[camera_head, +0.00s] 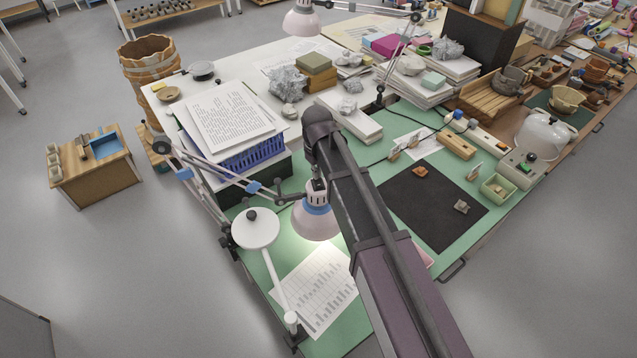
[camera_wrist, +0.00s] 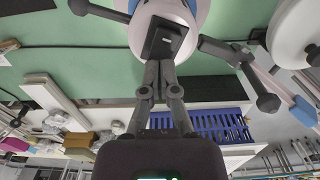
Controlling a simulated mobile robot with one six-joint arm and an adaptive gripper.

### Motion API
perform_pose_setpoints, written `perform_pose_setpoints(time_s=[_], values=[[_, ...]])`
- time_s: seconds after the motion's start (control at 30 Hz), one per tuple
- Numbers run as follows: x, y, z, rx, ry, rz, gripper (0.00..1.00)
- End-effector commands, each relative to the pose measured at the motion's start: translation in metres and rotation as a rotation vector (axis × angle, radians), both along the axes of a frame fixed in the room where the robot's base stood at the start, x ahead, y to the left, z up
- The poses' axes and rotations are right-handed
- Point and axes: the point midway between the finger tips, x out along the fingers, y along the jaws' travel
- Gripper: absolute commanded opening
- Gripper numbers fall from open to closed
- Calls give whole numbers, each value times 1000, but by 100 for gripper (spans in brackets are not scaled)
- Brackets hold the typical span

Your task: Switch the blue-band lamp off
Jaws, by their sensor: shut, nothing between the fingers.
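The blue-band lamp (camera_head: 316,222) has a pale pink shade with a blue band and hangs over the green worktop. A bright pool of light lies below it, so it looks lit. In the wrist view, the lamp's shade (camera_wrist: 196,10) fills the top, with a dark switch box (camera_wrist: 168,38) on it. My gripper (camera_wrist: 158,64) is shut and empty, its fingertips at the near edge of this box. I cannot tell whether they touch it. In the head view, my arm comes down close beside the lamp, and the fingertips are hard to make out.
A white round magnifier lamp (camera_head: 256,229) stands left of the lamp. A blue basket (camera_head: 252,153) with papers on top sits behind it, near the lamp's jointed arm. A second lamp (camera_head: 301,21) is at the back. A printed sheet (camera_head: 314,288) lies below the blue-band lamp.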

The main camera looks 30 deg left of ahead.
Motion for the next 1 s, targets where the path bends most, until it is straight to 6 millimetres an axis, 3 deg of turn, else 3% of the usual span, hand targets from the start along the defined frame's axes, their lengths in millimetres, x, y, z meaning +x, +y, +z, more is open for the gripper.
perform_pose_setpoints(time_s=[1.0], values=[[0,0,-11,0,0,0,0]])
